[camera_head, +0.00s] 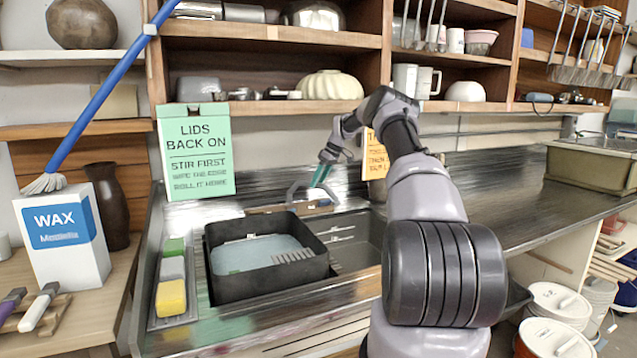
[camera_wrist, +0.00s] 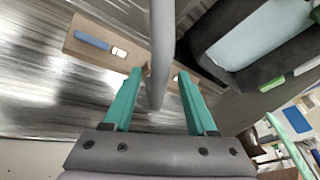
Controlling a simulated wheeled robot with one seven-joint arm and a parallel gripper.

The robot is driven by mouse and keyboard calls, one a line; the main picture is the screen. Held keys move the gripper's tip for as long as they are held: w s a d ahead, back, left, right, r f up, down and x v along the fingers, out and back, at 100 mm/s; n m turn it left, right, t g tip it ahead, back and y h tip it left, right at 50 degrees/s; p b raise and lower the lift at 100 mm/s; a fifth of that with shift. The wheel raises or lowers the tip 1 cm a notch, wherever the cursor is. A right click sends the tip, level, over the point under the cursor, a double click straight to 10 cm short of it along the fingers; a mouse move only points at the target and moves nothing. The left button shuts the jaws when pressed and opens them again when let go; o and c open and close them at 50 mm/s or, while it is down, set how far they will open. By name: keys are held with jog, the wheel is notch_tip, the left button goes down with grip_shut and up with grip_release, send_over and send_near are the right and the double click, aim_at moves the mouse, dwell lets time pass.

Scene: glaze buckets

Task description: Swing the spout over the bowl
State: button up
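A black rectangular basin (camera_head: 268,285) holding pale blue water sits in the left part of the sink; I see no other bowl there. In the wrist view the basin (camera_wrist: 200,28) is at the upper right. The grey tubular spout (camera_wrist: 160,45) runs down from the top edge between my fingers; in the head view the spout (camera_head: 293,190) is a small grey curve behind the basin. My gripper (camera_wrist: 160,73), with teal fingers, is open with one finger on each side of the spout and gaps visible. In the head view my gripper (camera_head: 321,176) is at the back of the sink.
A wooden board (camera_wrist: 75,45) with a blue-handled tool lies behind the sink. Sponges (camera_head: 171,298) stand left of the basin. A green sign (camera_head: 195,150) and a loaded shelf (camera_head: 270,107) are behind. The steel counter (camera_head: 500,190) to the right is mostly clear.

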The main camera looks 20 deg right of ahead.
jog(key=shift+s+a, duration=0.1)
dwell(0.3)
jog(key=shift+s+a+m, duration=0.35)
jog(key=shift+a+m, duration=0.1)
jog(key=shift+m, duration=0.15)
jog(key=a+m+t+h, duration=0.3)
jog(key=a+m+h, duration=0.2)
jog(key=a+m, duration=0.95)
jog(key=s+a+r+n, duration=0.1)
jog(key=s+r+n, duration=0.1)
jog(key=s+r, duration=1.5)
jog(key=shift+r+y, duration=0.3)
jog(key=shift+r, duration=1.7)
